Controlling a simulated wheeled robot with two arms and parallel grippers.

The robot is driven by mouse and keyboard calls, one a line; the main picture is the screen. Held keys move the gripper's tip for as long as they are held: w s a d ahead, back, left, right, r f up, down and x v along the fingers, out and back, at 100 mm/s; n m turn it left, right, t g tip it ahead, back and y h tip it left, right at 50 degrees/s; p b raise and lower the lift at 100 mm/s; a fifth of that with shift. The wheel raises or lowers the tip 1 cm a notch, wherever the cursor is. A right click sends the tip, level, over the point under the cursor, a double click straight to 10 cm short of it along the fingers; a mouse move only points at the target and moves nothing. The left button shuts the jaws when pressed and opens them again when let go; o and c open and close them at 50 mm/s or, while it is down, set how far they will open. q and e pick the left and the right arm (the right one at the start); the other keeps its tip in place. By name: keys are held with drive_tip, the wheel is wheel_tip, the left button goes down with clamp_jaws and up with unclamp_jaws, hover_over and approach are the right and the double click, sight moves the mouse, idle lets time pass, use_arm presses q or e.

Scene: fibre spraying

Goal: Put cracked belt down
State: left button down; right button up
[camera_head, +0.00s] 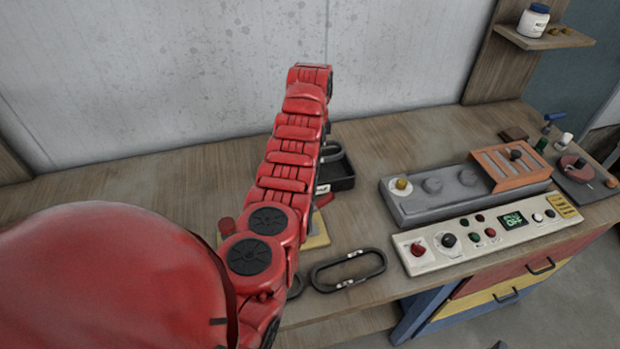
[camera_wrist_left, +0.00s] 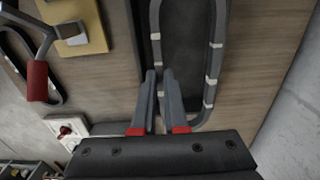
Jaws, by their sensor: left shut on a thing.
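In the left wrist view, a dark belt loop with pale bands (camera_wrist_left: 211,65) is gripped along one side by my left gripper (camera_wrist_left: 158,76), which is shut on it. The loop lies over a black tray (camera_wrist_left: 184,50); I cannot tell whether it touches the tray. In the head view, my red left arm hides the gripper and most of the held belt. The black tray also shows there (camera_head: 343,182), just right of the arm. A second dark belt loop (camera_head: 376,270) lies on the workbench near its front edge. My right gripper is not in view.
A yellow plate (camera_wrist_left: 87,38) carries a clamp with a red handle (camera_wrist_left: 37,82). A control panel (camera_head: 465,251) and a grey machine with an orange block (camera_head: 512,168) occupy the right. A concrete wall (camera_head: 420,45) stands behind. The bench (camera_head: 395,138) is clear right of the tray.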

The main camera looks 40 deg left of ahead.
use_arm(q)
drive_tip(key=f+p, duration=0.1)
drive_tip(key=f, duration=0.4)
drive_tip(key=shift+s+a+f+p, duration=0.1)
drive_tip(key=shift+s+p, duration=0.1)
drive_tip(key=shift+p, duration=0.2)
drive_tip(key=shift+f, duration=0.6)
wheel_tip(320, 180, down, 4)
drive_tip(key=b, duration=0.2)
drive_tip(key=shift+r+b, duration=0.15)
drive_tip(key=shift+b, duration=0.25)
drive_tip(key=c, duration=1.2)
unclamp_jaws()
drive_tip(key=shift+c, duration=0.2)
